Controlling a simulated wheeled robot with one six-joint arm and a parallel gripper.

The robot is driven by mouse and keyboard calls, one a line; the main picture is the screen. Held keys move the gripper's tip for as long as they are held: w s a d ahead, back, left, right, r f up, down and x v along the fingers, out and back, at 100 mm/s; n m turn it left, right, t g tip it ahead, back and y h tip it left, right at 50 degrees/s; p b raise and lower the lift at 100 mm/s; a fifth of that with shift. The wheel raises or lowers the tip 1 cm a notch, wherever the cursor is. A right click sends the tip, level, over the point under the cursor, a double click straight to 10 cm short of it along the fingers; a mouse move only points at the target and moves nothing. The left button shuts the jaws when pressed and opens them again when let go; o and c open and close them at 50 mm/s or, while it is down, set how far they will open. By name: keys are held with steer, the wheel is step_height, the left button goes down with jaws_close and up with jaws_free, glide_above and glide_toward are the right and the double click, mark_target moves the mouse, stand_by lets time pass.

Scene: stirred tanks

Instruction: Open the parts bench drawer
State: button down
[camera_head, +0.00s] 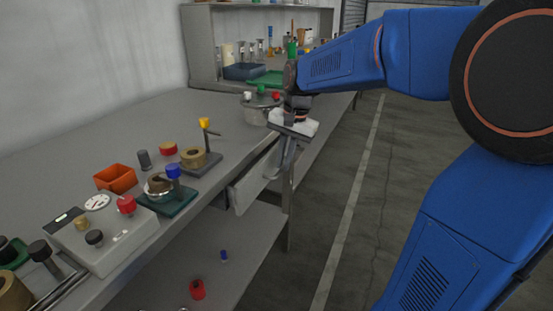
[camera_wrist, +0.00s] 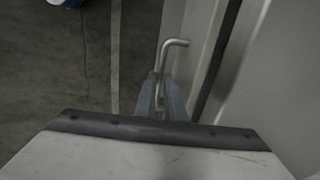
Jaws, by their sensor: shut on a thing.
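The parts bench drawer (camera_head: 252,186) has a pale grey front panel under the edge of the bench (camera_head: 120,140). Its panel (camera_wrist: 196,45) also shows in the wrist view, with a dark strip along it; I cannot tell exactly how far out the drawer stands. A bent metal bar handle (camera_wrist: 174,43) stands out from the panel. My gripper (camera_head: 282,168) reaches down in front of the bench's edge at the drawer's far end. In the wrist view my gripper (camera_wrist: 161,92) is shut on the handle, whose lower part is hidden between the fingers.
A stirred tank (camera_head: 258,108) stands on the bench close behind my gripper. A control box (camera_head: 103,240), an orange bin (camera_head: 115,178) and several small parts cover the near bench top. A lower shelf (camera_head: 215,255) holds a red part (camera_head: 197,289). The floor (camera_head: 345,200) to the right is clear.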

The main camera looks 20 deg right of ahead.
steer(key=s+d, duration=1.3)
steer(key=c, duration=1.8)
jaws_free()
steer(key=shift+c, duration=0.2)
step_height(320, 180, up, 17)
steer(key=s+d, duration=0.2)
steer(key=shift+d, duration=0.15)
steer(key=shift+s, duration=0.1)
steer(key=s+a+f+n+t, duration=0.1)
steer(key=s+a+f+n, duration=0.3)
steer(key=f, duration=0.6)
steer(key=s+a+f+n+t+h, duration=0.1)
steer(key=s+a+f+n+t, duration=0.1)
steer(key=s+a+f+n, duration=0.2)
steer(key=s+a+f, duration=0.3)
steer(key=a+f, duration=0.2)
steer(key=f, duration=0.2)
steer(key=shift+s+a+f+n+h, duration=0.3)
steer(key=shift+n, duration=0.1)
